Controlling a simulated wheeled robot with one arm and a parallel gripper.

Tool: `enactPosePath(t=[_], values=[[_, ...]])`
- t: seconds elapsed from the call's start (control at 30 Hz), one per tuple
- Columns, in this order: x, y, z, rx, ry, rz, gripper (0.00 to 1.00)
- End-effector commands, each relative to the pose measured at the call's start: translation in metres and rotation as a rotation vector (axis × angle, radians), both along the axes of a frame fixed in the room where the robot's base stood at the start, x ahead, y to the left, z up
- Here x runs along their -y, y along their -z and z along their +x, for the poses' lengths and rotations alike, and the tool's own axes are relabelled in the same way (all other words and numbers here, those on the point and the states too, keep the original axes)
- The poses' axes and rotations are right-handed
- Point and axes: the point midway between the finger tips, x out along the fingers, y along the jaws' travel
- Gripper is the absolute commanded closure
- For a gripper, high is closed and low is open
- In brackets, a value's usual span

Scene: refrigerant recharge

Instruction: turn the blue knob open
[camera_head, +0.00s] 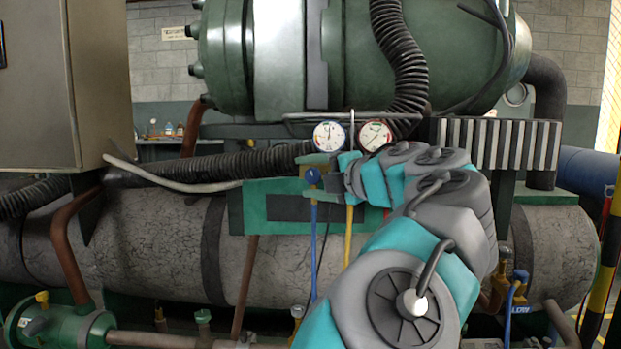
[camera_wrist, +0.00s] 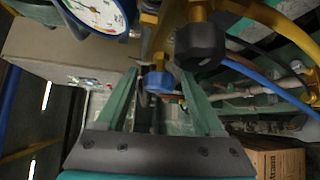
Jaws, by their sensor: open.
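The blue knob (camera_wrist: 160,82) shows in the wrist view on a brass stem, in the gap between the tips of my gripper's two green fingers. My gripper (camera_wrist: 159,73) is open, with one finger to each side of the knob. I see no clear contact between the fingers and the knob. In the head view the blue knob (camera_head: 313,176) sits at the left of the gauge set, and my gripper (camera_head: 316,172) reaches it from the right, partly hidden by my arm.
Two dial gauges (camera_head: 328,135) (camera_head: 375,136) stand just above my gripper. A black knob (camera_wrist: 200,45) is close to the right finger. A blue hose (camera_head: 314,250) and a yellow hose (camera_head: 348,235) hang below. A cardboard box (camera_wrist: 276,164) is at the lower right.

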Motion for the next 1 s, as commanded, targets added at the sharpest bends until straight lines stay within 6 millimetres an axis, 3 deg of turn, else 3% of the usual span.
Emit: enactPosePath(t=[0.17,0.6,1.0], values=[[0.006,-0.002,-0.005,0.002,0.004,0.001,0.31],[0.048,-0.011,-0.051,0.002,0.004,0.002,0.31],[0.052,-0.012,-0.057,0.000,0.000,0.000,0.31]])
